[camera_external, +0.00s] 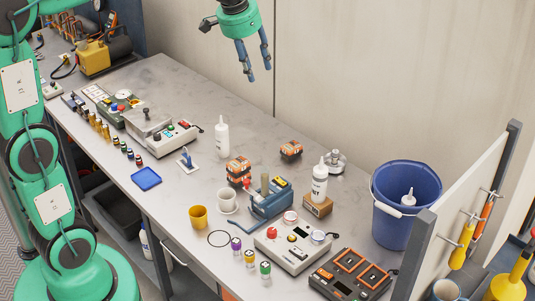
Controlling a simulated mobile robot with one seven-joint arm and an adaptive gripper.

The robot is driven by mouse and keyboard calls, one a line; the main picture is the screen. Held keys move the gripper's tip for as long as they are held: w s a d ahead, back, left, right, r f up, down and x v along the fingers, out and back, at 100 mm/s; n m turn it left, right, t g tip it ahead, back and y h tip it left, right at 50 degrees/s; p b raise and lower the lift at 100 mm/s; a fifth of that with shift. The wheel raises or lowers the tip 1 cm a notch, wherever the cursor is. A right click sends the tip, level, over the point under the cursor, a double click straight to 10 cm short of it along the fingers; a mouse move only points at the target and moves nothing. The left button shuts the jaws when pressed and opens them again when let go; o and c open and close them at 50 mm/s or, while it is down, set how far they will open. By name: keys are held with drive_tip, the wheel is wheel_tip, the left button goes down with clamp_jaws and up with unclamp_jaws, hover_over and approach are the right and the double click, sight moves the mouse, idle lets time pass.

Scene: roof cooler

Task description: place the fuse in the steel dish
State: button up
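My gripper (260,73) hangs high above the back of the bench (190,80), its two blue fingers apart and pointing down, with nothing visible between them. I cannot make out the fuse for certain among the small parts on the bench. I see no plain steel dish that I can name with certainty; a small shiny metal item (336,161) stands at the back right of the bench, and its shape is too small to tell.
A white bottle (221,138), orange-black blocks (238,172), a blue vise-like tool (270,198), a yellow cup (198,216), a white mug (227,201) and a control box (292,244) crowd the bench. A blue tray (146,178) lies at the front; a blue bucket (405,202) stands right. The back middle is clear.

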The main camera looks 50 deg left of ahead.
drive_tip(key=s+f+t, duration=0.1)
drive_tip(key=s+f, duration=0.2)
drive_tip(key=s, duration=1.2)
drive_tip(key=s+f+t, duration=0.1)
drive_tip(key=s+f, duration=0.2)
drive_tip(key=s, duration=1.3)
drive_tip(key=shift+d+n, duration=0.2)
drive_tip(key=shift+n, duration=0.2)
drive_tip(key=shift+f, duration=0.25)
wheel_tip(320, 180, down, 6)
drive_tip(key=b, duration=0.6)
drive_tip(key=shift+f+b, duration=0.2)
drive_tip(key=shift+b, duration=0.15)
